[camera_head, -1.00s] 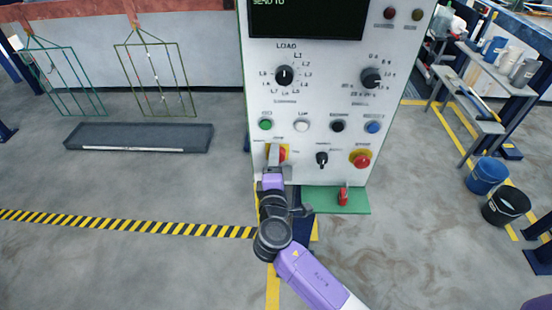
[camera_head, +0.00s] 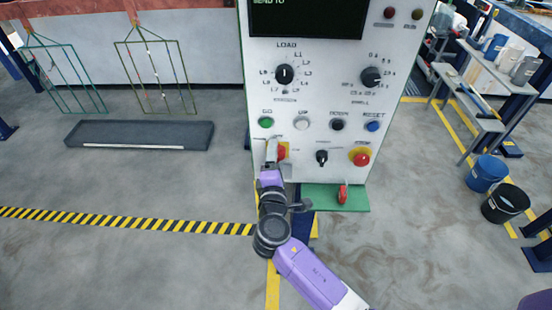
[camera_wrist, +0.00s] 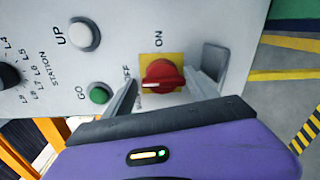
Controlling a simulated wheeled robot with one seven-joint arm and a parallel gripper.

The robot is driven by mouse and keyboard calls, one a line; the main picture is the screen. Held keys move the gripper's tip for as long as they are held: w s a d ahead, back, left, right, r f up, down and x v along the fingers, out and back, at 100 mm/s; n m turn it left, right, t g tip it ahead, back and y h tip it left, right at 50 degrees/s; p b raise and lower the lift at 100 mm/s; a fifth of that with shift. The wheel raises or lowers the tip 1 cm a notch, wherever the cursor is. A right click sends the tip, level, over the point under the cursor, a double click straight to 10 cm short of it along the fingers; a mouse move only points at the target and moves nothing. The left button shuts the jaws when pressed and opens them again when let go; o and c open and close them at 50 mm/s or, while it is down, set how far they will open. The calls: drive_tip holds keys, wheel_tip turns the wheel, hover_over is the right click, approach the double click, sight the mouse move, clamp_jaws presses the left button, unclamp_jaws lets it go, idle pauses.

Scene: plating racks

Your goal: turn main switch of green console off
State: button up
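The console (camera_head: 312,100) has a pale front panel and a green base plate (camera_head: 320,194). Its main switch is a red knob (camera_wrist: 162,76) on a yellow plate (camera_wrist: 147,59), low on the panel's left side; in the head view the switch (camera_head: 282,152) is partly hidden by my gripper (camera_head: 273,153). In the wrist view my gripper (camera_wrist: 165,88) is open, one finger on each side of the knob with gaps showing. The knob's white mark is on its left, the side of the OFF lettering; ON is above the plate. Contact is unclear.
A green button (camera_wrist: 99,94) and a white button (camera_wrist: 84,34) are near the switch. A black knob (camera_head: 322,157) and a red stop button (camera_head: 361,158) on yellow lie to its right. Buckets (camera_head: 488,172) stand at far right.

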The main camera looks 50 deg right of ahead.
drive_tip(key=shift+f, duration=0.15)
drive_tip(key=b+v, duration=0.1)
drive_tip(key=v, duration=0.6)
drive_tip(key=shift+s+a+b, duration=0.3)
drive_tip(key=shift+b, duration=0.05)
